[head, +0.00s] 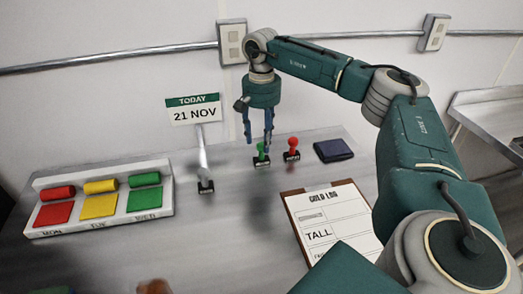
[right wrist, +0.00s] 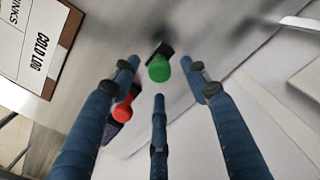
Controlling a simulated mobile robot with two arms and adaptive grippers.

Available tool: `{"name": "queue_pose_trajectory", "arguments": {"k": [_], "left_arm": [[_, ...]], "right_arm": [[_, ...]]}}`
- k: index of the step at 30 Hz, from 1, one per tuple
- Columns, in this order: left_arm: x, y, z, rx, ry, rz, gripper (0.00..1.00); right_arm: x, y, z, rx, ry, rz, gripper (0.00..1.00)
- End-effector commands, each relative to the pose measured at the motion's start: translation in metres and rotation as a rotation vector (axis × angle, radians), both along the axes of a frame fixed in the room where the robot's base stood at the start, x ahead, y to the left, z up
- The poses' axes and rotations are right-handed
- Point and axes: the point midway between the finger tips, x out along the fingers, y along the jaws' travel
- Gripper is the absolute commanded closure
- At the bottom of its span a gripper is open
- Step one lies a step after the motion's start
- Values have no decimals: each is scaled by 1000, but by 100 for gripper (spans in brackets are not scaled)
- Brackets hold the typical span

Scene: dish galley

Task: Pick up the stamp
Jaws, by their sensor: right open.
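A green-handled stamp (head: 261,155) with a black base stands upright on the grey counter. A red-handled stamp (head: 292,149) stands just to its right. My right gripper (head: 258,138) points down over the green stamp, its fingertips close to the handle. In the right wrist view, the three fingers (right wrist: 163,78) are spread open and empty. The green handle (right wrist: 159,68) shows between and beyond the fingertips, and the red handle (right wrist: 122,112) is partly behind the left finger. I cannot tell whether any finger touches the green stamp. My left gripper is not in view.
A dark ink pad (head: 333,150) lies right of the stamps. A clipboard (head: 290,195) lies in front. A date sign (head: 194,110) on a post stands to the left. A tray (head: 160,212) with red, yellow and green blocks is at far left.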

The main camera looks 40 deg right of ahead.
Motion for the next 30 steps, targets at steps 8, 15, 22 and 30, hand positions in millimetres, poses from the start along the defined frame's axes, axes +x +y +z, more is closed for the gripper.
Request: {"name": "queue_pose_trajectory", "arguments": {"k": [8,15,22,30], "left_arm": [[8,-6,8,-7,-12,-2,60],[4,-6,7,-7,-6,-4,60],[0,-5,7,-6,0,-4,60],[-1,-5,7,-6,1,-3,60]], "right_arm": [[-1,0,-28,1,1,-1,54],[-1,0,-29,1,-1,-1,62],[-1,0,-29,1,-1,0,100],[-1,0,-29,1,-1,0,100]]}}
